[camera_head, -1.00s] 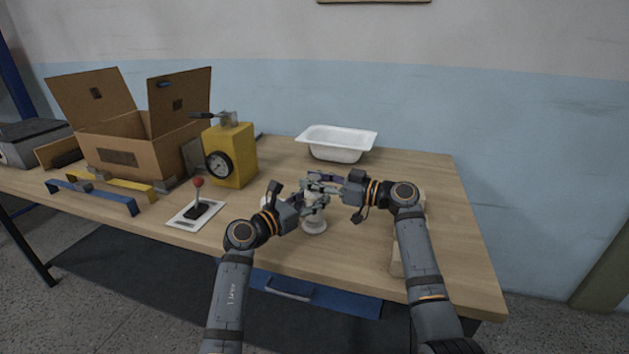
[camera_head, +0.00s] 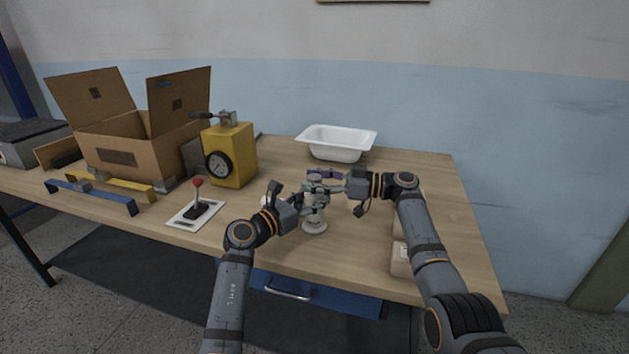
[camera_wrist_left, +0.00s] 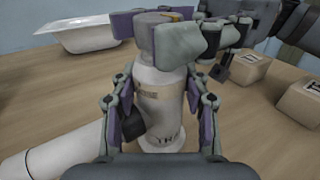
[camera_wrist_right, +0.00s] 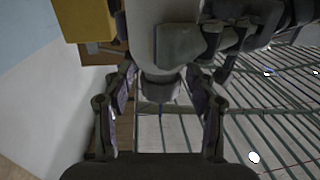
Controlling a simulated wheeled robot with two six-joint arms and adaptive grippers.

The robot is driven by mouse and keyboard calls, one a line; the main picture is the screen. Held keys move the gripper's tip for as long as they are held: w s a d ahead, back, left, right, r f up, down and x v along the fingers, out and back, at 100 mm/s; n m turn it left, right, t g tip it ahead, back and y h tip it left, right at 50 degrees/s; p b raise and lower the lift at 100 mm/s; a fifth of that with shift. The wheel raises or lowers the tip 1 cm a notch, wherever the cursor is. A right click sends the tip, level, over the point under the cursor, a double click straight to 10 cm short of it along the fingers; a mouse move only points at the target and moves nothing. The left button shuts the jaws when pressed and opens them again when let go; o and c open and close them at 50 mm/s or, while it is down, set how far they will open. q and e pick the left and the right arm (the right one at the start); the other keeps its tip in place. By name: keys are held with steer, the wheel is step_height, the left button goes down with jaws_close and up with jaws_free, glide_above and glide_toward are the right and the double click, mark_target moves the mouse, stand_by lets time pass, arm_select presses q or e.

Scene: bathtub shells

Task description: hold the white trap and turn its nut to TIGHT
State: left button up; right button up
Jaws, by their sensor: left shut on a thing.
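The white trap (camera_head: 315,226) stands upright on the table, its round foot showing in the head view. My left gripper (camera_head: 312,207) is shut on its body; the left wrist view shows the body (camera_wrist_left: 158,105) between the two fingers, with a side pipe (camera_wrist_left: 45,152) running left. The grey nut (camera_wrist_left: 155,20) is on top, with a small orange mark. My right gripper (camera_head: 322,179) is at the nut's height, its fingers on either side. In the right wrist view the fingers look spread, with gaps beside the nut (camera_wrist_right: 160,88). The mark's exact alignment is unclear.
A white tub (camera_head: 336,142) stands behind. A yellow block with a dial (camera_head: 232,155), a red-knobbed lever (camera_head: 198,198) and an open cardboard box (camera_head: 118,155) are left. Small cardboard boxes (camera_wrist_left: 250,68) lie right, beside my right arm. The table's front edge is close.

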steer(key=shift+d, duration=0.1)
steer(key=s+d, duration=0.1)
steer(key=d, duration=0.6)
steer(key=shift+s, duration=0.25)
steer(key=a+m+t+h, duration=0.1)
steer(key=a+t, duration=0.1)
steer(key=w+a+m+t, duration=0.1)
steer(key=a+m+t, duration=0.1)
steer(key=a, duration=0.1)
steer(key=a+m+t+h, duration=0.1)
steer(key=a+t, duration=0.1)
steer(key=shift+w+a+m+t+h, duration=0.15)
steer(key=shift+w+m+t+h, duration=0.1)
steer(key=shift+m+t+h, duration=0.05)
stand_by(0.5)
steer(key=shift+c, duration=0.3)
